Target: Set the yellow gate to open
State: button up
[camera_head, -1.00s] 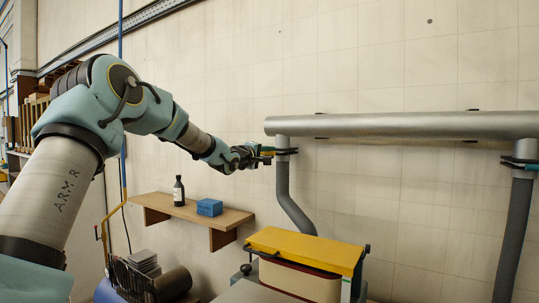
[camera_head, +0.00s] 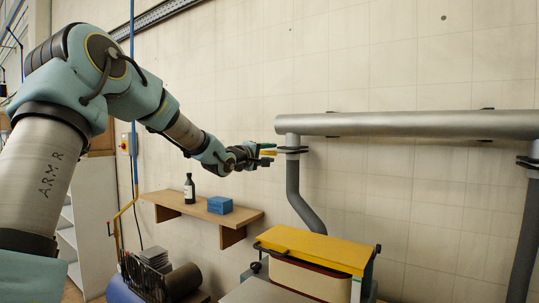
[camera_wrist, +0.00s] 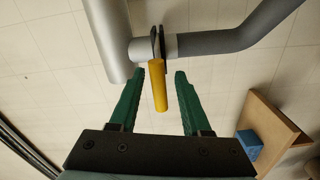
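The yellow gate handle (camera_wrist: 158,88) shows in the wrist view as a short yellow bar sticking out from a dark flange on the grey branch pipe. It also shows in the head view (camera_head: 270,153), at the top of the left drop pipe. My gripper (camera_wrist: 153,78) is open, with its green fingers on either side of the yellow handle. The handle lies between the fingers, and a gap shows on both sides. In the head view my gripper (camera_head: 268,153) is at the left of the flange, partly covering the handle.
A large grey duct (camera_head: 410,124) runs along the wall above.

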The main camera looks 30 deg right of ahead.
jog(key=b+v, duration=0.2)
jog(key=v, duration=0.8)
jog(key=shift+s+a+b, duration=0.15)
jog(key=shift+a+b, duration=0.2)
jog(key=shift+a, duration=0.05)
jog(key=a+f+m+y, duration=0.1)
jog(key=a+f+y, duration=0.9)
jog(key=a+f, duration=0.75)
jog(key=s+a+f+m+g+y, duration=0.1)
jog(key=s+a+f+g+y, duration=0.1)
jog(key=s+a+f, duration=0.35)
jog(key=s+a+f+m+g+y, duration=0.1)
jog(key=s+a+f+y, duration=0.1)
jog(key=a, duration=0.6)
jog(key=s+a+f+m+g, duration=0.1)
jog(key=s+a+f+g, duration=0.1)
jog(key=s, duration=0.4)
jog(key=s+a+f+g+y, duration=0.1)
jog(key=s+a+f+g, duration=0.1)
jog(key=s+a, duration=0.2)
jog(key=s, duration=0.3)
jog(key=shift+a+f+m+y, duration=0.2)
jog(key=shift+f+m+y, duration=0.1)
jog(key=shift+f+m, duration=0.1)
jog(key=shift+w, duration=0.1)
